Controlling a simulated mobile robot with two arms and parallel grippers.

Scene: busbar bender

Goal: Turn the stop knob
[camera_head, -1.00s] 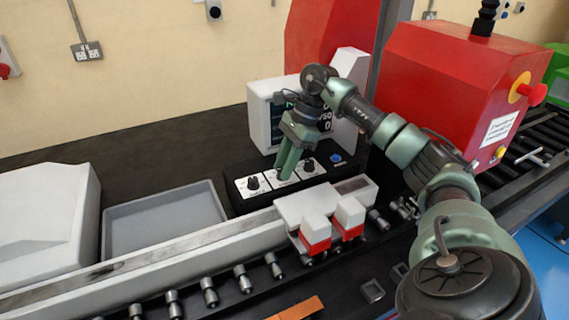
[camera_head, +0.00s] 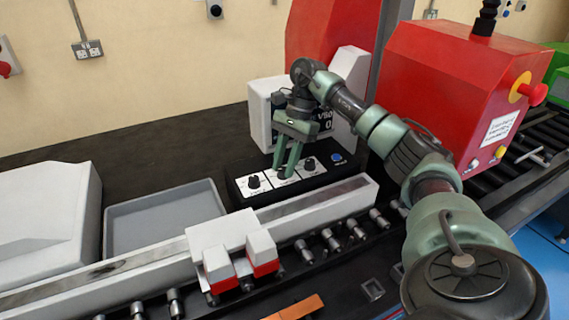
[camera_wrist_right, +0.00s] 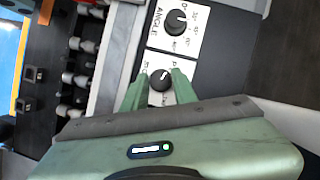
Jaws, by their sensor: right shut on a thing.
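The stop knob (camera_wrist_right: 162,78) is the small dark round knob on a white plate in the right wrist view. It sits between the two green fingertips of my right gripper (camera_wrist_right: 158,84). In the head view the right gripper (camera_head: 287,171) reaches down to the middle plate of the black control panel (camera_head: 340,172) and is shut on the knob, which it mostly hides there. A white carriage (camera_head: 216,233) with two red-and-white blocks sits on the long rail, left of the panel's front. My left gripper is out of view.
Dark knobs (camera_head: 254,182) (camera_head: 310,164) flank the held one; the wrist view shows an ANGLE knob (camera_wrist_right: 177,20). A blue button (camera_head: 337,157) and white display box (camera_head: 262,118) are close by. A grey tray (camera_head: 150,214) lies left; a red machine (camera_head: 440,85) stands right.

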